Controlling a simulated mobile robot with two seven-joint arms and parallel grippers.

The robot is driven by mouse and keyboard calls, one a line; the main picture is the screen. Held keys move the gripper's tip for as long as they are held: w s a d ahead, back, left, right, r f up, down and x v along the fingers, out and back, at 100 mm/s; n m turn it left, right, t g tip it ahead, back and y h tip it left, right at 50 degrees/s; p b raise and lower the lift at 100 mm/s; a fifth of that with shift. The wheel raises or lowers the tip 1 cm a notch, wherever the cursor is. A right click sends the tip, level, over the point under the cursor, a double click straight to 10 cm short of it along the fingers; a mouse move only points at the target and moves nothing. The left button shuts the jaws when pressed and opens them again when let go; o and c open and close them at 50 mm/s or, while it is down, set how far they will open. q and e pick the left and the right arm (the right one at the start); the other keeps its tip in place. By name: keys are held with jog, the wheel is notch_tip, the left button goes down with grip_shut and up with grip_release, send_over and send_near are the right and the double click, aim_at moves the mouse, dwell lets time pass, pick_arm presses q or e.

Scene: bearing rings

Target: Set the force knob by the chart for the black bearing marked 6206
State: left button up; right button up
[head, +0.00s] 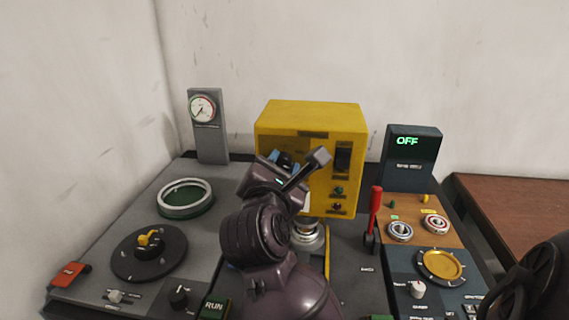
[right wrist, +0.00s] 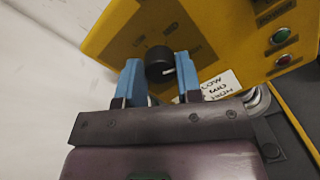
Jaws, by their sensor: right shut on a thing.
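The force knob is a small black knob (right wrist: 160,66) on the front of the yellow press box (head: 310,122). In the right wrist view it sits between the two blue fingers of my right gripper (right wrist: 160,82), which is shut on it. In the head view the right gripper (head: 285,163) is at the box's left front and hides most of the knob. A white card (right wrist: 220,86) with handwriting is on the box beside the fingers, partly covered; I cannot read all of it. I cannot make out a black bearing marked 6206. My left gripper is not in view.
A red-handled lever (head: 376,206) stands right of the press. Two small bearings (head: 400,230) (head: 436,223) sit on the brown panel, near a gold dish (head: 441,265). A silver ring (head: 185,197) lies on the left bench. A display (head: 409,142) reads OFF.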

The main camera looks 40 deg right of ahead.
jog(key=n+p, duration=0.2)
jog(key=shift+s+r+n, duration=0.1)
jog(key=shift+r+n, duration=0.2)
jog(key=n+p, duration=0.4)
jog(key=shift+n+p, duration=0.4)
jog(key=shift+n, duration=0.2)
pick_arm(q)
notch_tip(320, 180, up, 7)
jog(key=p, duration=0.2)
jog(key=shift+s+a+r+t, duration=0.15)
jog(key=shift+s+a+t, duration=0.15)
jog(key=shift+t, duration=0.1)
pick_arm(e)
jog(key=shift+f+n+t, duration=0.25)
jog(key=shift+n+t, duration=0.15)
jog(key=shift+n, duration=0.7)
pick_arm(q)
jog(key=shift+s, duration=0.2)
pick_arm(e)
jog(key=shift+f, duration=0.1)
jog(key=o, duration=0.9)
jog(key=shift+o, duration=0.2)
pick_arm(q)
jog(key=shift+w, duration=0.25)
pick_arm(e)
jog(key=shift+a, duration=0.1)
